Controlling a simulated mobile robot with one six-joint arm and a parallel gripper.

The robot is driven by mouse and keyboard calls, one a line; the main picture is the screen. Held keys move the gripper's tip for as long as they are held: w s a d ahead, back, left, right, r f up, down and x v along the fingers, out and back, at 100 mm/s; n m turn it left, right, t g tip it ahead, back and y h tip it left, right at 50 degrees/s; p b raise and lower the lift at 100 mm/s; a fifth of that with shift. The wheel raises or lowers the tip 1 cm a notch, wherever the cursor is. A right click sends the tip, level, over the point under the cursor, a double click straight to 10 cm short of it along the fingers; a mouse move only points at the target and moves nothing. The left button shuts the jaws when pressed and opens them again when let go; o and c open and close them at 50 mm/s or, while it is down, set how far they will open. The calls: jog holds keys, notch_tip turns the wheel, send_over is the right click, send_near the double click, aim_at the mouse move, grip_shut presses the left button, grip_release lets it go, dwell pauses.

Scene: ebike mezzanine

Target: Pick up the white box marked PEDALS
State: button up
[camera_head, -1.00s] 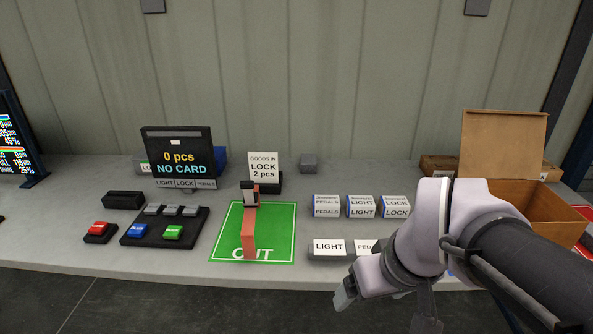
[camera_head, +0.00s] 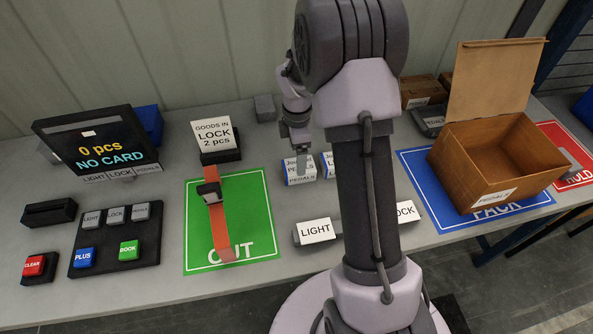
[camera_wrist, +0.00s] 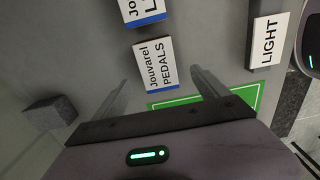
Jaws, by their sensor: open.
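The white box marked PEDALS (camera_head: 299,171) stands on the grey table, just right of the green OUT mat, with a blue lower edge. In the wrist view the PEDALS box (camera_wrist: 155,63) lies ahead of and between the finger lines, with its label readable. My gripper (camera_head: 297,143) is above and behind the box in the head view. In the wrist view my gripper (camera_wrist: 158,88) shows two spread fingers with nothing between them; the box seems just beyond the tips. I cannot tell the height gap.
A similar white box (camera_head: 327,165) is close beside it, partly hidden by my arm. A LIGHT label holder (camera_head: 316,231) stands in front. The green mat (camera_head: 262,190) with an orange strap (camera_head: 221,225) is left. An open carton (camera_head: 453,175) sits on the blue PACK mat (camera_head: 415,165).

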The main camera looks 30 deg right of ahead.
jog(key=f, duration=0.2)
jog(key=f+b, duration=0.1)
jog(key=f, duration=0.1)
jog(key=f+b, duration=0.1)
jog(key=f, duration=0.2)
jog(key=shift+w+d, duration=0.1)
jog(key=shift+d, duration=0.25)
jog(key=shift+r, duration=0.2)
jog(key=shift+c, duration=0.5)
jog(key=c, duration=1.7)
